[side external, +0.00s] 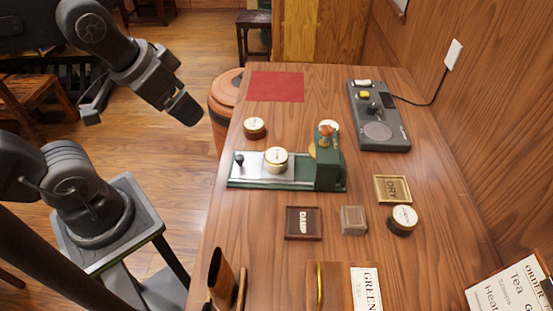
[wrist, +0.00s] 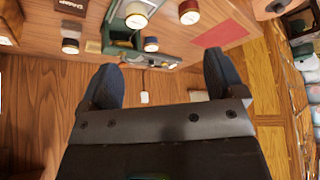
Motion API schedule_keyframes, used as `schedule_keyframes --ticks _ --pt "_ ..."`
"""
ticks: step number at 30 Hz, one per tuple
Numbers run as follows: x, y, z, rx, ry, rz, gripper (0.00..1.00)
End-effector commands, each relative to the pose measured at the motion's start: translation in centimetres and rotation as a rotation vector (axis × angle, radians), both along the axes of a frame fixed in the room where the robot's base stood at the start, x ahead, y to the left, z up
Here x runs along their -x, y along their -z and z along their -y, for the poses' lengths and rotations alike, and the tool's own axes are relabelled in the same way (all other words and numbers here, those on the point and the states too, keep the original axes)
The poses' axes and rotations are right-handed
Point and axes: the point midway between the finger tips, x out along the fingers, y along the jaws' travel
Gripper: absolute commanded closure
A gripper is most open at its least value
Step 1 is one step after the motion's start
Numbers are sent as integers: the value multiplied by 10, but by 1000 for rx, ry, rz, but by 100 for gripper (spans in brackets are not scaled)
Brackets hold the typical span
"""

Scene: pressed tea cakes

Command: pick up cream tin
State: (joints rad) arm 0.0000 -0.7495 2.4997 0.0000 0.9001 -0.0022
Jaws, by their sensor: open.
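A round cream tin (side external: 276,168) with a pale labelled lid stands on the metal plate of the green press (side external: 330,170). It also shows at the top of the wrist view (wrist: 136,20), partly cut by the edge. My gripper (side external: 140,108) is open and empty, left of the table and above the floor, well apart from the tin. In the wrist view its two dark fingers (wrist: 163,78) are spread wide with nothing between them.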

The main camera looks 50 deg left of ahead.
Motion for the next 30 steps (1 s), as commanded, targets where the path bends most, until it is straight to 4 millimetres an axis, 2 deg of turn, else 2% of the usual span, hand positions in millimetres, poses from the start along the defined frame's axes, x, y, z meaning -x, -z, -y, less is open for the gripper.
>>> schedule_keyframes --ticks 5,8,14,18,24,30 --pt "-12 -3 3 64 -111 -41 12" --pt "-30 -5 8 147 -279 -99 12" --pt "-76 0 24 308 -728 -229 12" --pt "-108 13 38 380 -1058 -301 12" --pt "-145 38 57 422 -1476 -354 12" --pt "-161 55 67 429 -1695 -358 12"
